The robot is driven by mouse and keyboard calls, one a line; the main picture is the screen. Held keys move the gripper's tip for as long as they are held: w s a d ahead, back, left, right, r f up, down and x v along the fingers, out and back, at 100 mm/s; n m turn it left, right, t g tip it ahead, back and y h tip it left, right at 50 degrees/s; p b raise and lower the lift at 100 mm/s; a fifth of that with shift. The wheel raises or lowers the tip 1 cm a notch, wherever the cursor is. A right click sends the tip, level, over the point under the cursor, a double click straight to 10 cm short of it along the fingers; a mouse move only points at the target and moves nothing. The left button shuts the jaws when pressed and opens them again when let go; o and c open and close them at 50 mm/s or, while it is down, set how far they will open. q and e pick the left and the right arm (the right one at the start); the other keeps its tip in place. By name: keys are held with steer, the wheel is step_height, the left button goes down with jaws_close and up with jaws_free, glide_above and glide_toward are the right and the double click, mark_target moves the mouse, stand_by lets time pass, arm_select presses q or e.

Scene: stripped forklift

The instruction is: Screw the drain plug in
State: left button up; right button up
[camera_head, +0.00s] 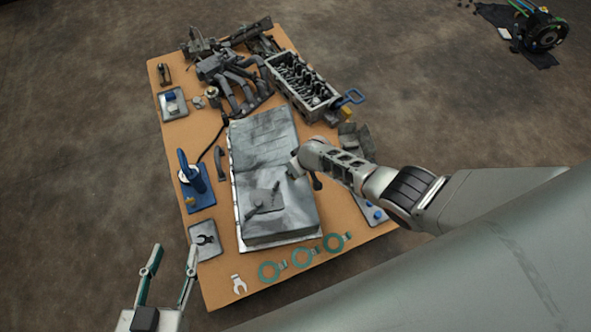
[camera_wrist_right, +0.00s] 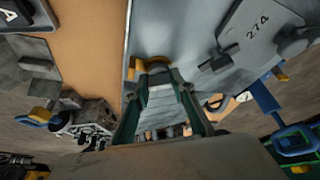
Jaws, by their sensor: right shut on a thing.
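A large grey metal oil pan (camera_head: 262,145) lies on the wooden table. My right gripper (camera_head: 296,166) is at the right side of the pan in the head view. In the right wrist view my right gripper (camera_wrist_right: 155,68) is shut on a small yellow piece, which looks like the drain plug (camera_wrist_right: 152,61), close against the grey pan wall (camera_wrist_right: 185,35). How far the plug sits in the wall is hidden. My left gripper (camera_head: 175,247) is open and empty, off the table's front left corner.
Green rings (camera_head: 303,257) and a wrench head (camera_head: 238,284) lie along the front edge. A blue-handled tool (camera_head: 193,180) stands at the left. An engine block (camera_head: 300,87) and metal parts (camera_head: 232,80) fill the back.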

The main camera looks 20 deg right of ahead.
arm_select(q)
steer(key=shift+r, duration=0.1)
arm_select(e)
steer(key=shift+s+f, duration=0.1)
arm_select(q)
steer(key=shift+w+r, duration=0.1)
arm_select(e)
steer(key=shift+m, duration=0.4)
steer(key=shift+m+h, duration=0.6)
steer(key=shift+m, duration=0.5)
arm_select(q)
steer(key=shift+r, duration=0.15)
arm_select(e)
steer(key=shift+s+f+m+h, duration=0.1)
steer(key=shift+m+h, duration=0.4)
steer(key=shift+m, duration=0.8)
steer(key=o, duration=0.9)
steer(key=shift+o, duration=0.2)
arm_select(q)
steer(key=shift+w+r, duration=0.1)
